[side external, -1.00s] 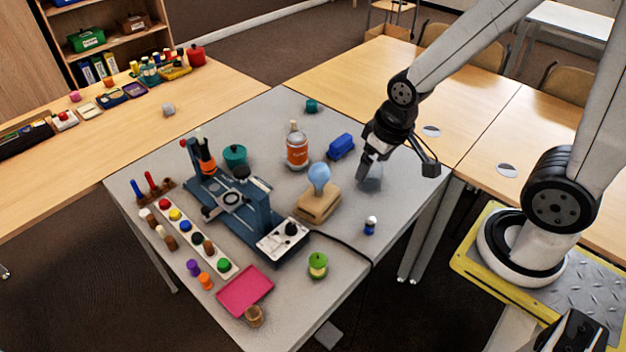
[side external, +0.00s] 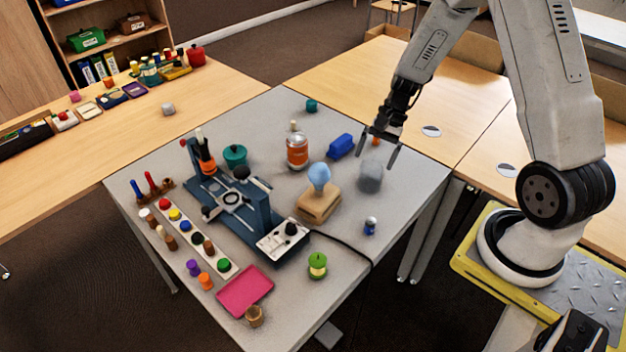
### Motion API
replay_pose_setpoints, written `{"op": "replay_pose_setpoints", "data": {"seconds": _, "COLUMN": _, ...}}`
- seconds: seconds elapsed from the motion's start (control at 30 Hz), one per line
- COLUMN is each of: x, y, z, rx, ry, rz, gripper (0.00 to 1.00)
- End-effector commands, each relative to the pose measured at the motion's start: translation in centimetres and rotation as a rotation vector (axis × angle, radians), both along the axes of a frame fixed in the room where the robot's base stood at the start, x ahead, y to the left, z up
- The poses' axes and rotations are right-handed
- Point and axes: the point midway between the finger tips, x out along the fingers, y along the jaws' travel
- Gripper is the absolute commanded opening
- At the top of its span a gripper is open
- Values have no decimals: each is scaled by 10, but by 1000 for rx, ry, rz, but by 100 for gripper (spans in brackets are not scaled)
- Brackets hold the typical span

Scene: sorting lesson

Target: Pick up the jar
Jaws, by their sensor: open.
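A clear, greyish glass jar (side external: 370,178) stands upright on the grey table, right of the middle. My gripper (side external: 378,145) is above it and slightly behind it in the picture, pointing down. Its two fingers are spread apart, with nothing held between them. The fingertips look just above the jar's top; I cannot tell whether they touch it. A small orange patch shows between the fingers; I cannot tell what it is.
A blue block (side external: 341,146) lies close left of the jar. A blue fixture (side external: 236,200) fills the left. The table's right corner is clear.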

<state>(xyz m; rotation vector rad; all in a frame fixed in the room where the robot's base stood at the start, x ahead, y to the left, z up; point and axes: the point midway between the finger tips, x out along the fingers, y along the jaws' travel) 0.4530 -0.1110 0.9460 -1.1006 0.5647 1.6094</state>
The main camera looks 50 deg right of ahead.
Motion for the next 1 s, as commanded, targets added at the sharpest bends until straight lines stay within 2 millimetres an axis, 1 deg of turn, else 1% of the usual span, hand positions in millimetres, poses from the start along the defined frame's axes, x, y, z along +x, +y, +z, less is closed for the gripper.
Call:
{"op": "replay_pose_setpoints", "data": {"seconds": 0.03, "x": 2, "y": -10, "z": -8, "rx": 42, "ry": 19, "rz": -68, "gripper": 100}}
{"op": "replay_pose_setpoints", "data": {"seconds": 0.17, "x": 9, "y": -30, "z": -24, "rx": 155, "ry": 56, "rz": -227, "gripper": 100}}
{"op": "replay_pose_setpoints", "data": {"seconds": 0.37, "x": 15, "y": -66, "z": -48, "rx": 334, "ry": 84, "rz": -465, "gripper": 100}}
{"op": "replay_pose_setpoints", "data": {"seconds": 0.6, "x": 15, "y": -112, "z": -77, "rx": 557, "ry": 83, "rz": -729, "gripper": 100}}
{"op": "replay_pose_setpoints", "data": {"seconds": 0.7, "x": 14, "y": -128, "z": -86, "rx": 631, "ry": 72, "rz": -809, "gripper": 100}}
{"op": "replay_pose_setpoints", "data": {"seconds": 0.83, "x": 11, "y": -143, "z": -93, "rx": 699, "ry": 59, "rz": -877, "gripper": 100}}
{"op": "replay_pose_setpoints", "data": {"seconds": 1.0, "x": 10, "y": -149, "z": -96, "rx": 731, "ry": 50, "rz": -909, "gripper": 100}}
